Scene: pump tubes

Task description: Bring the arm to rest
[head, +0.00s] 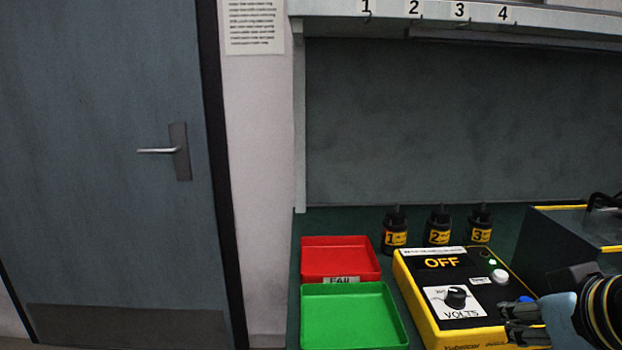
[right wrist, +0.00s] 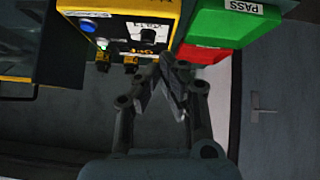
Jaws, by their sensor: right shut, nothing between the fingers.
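My right gripper (head: 522,322) is at the lower right of the head view, at the right edge of the yellow control box (head: 464,297). It is shut and empty. In the right wrist view its fingers (right wrist: 166,72) meet in front of the control box (right wrist: 134,18). Whether it touches the box I cannot tell. The box display reads OFF, and a black VOLTS knob (head: 456,297), a white button (head: 499,276) and a blue button sit on its face. My left gripper is not in view.
A red tray (head: 340,242) marked FAIL and a green tray (head: 352,318) stand left of the box. Three small black bottles (head: 438,228) numbered 1 to 3 stand behind it. A dark yellow-edged case (head: 545,240) is at the right. A numbered shelf (head: 440,12) hangs above.

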